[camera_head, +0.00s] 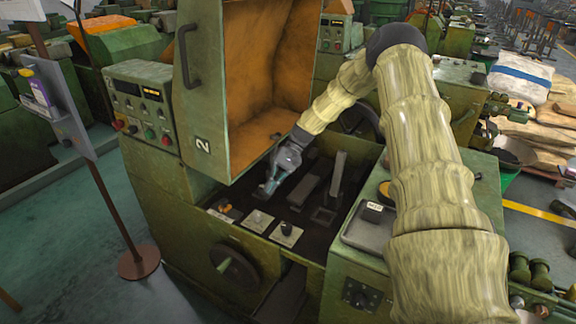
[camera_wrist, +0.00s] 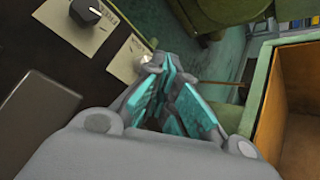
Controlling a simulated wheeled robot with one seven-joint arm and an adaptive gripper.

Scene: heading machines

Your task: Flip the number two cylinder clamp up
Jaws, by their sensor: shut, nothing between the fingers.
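The green machine marked 2 (camera_head: 203,146) has its orange-lined hood open over a dark bed. My gripper (camera_head: 270,187) points down into the bed's left part, above a row of small label plates. Its teal fingers (camera_wrist: 166,66) are shut and empty. A black knob (camera_head: 287,228) stands on the right plate; the middle plate (camera_head: 257,220) has a small pale piece. In the wrist view a black knob (camera_wrist: 87,12) sits on a plate, and a pale round piece shows just beyond my fingertips. I cannot tell which piece is the number two cylinder clamp.
Dark upright and slanted bars (camera_head: 335,175) stand in the bed right of my gripper. A handwheel (camera_head: 234,266) is on the machine's front. A sign post (camera_head: 110,210) stands left.

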